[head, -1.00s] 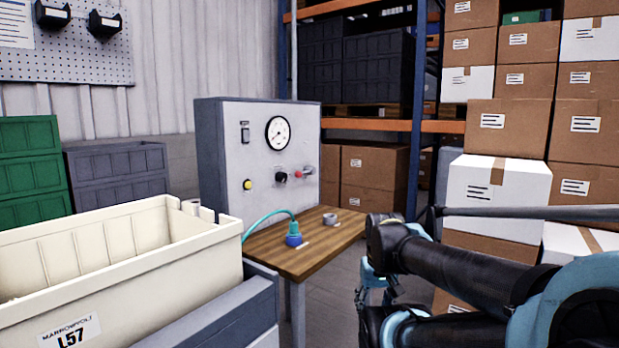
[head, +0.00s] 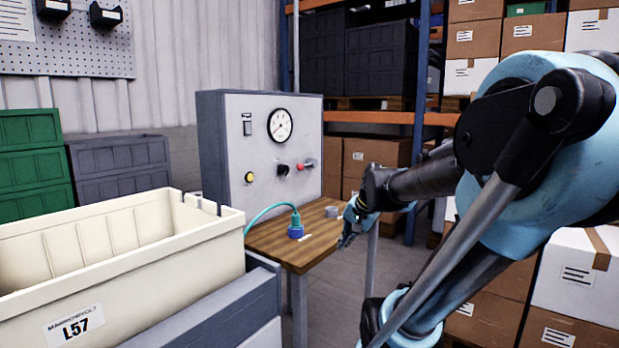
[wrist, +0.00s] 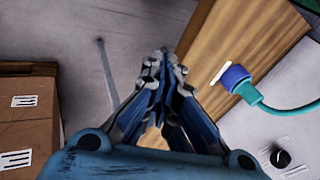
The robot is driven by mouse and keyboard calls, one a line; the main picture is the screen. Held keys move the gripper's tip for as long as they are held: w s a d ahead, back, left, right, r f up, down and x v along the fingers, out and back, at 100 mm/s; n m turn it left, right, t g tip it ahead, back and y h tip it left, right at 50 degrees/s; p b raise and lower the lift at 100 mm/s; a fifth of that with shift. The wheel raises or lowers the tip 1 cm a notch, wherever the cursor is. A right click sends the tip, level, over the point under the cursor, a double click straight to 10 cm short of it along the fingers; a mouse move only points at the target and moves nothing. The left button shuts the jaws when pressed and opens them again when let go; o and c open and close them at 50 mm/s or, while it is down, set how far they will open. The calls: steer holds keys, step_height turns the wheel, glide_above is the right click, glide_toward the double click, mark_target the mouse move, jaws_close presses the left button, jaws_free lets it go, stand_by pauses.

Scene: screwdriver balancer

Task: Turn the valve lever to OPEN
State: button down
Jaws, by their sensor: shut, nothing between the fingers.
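The grey control panel (head: 225,150) stands at the back of the wooden table. On its face, a small lever with a red end (head: 306,164) sticks out to the right of a black knob (head: 283,170). I take this for the valve lever; no OPEN marking is readable. My gripper (head: 346,238) is shut and empty near the table's right edge, in front of and below the lever, apart from it. In the wrist view my gripper (wrist: 160,62) points along the table edge. A black knob (wrist: 281,158) shows at the lower right; the red-ended lever is not visible there.
A blue plug with a teal cable (head: 295,230) and a grey ring (head: 332,211) are on the wooden table (head: 300,254). A cream bin (head: 120,270) stands at the left. Stacked boxes (head: 574,270) fill the right. The air before the panel looks free.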

mark_target(306, 165)
steer(key=w+a+r+m+t+y, duration=0.1)
steer(key=w+r+m, duration=0.3)
steer(key=w, duration=0.7)
steer(key=w+a+r+m+t+y, duration=0.1)
steer(key=w+r+m+t, duration=0.2)
steer(key=w, duration=0.9)
steer(key=w+a+r+m+t+y, duration=0.1)
steer(key=w+r+m+t, duration=0.1)
steer(key=w+r+m, duration=0.3)
steer(key=w+m, duration=0.3)
steer(key=w, duration=0.3)
steer(key=shift+w+r+y, duration=0.2)
steer(key=shift+w+y, duration=0.05)
steer(key=shift+y, duration=0.15)
steer(key=shift+a, duration=0.15)
steer(key=w+a, duration=0.6)
steer(key=a, duration=0.1)
steer(key=shift+w+f, duration=0.15)
steer(key=shift+f, duration=0.3)
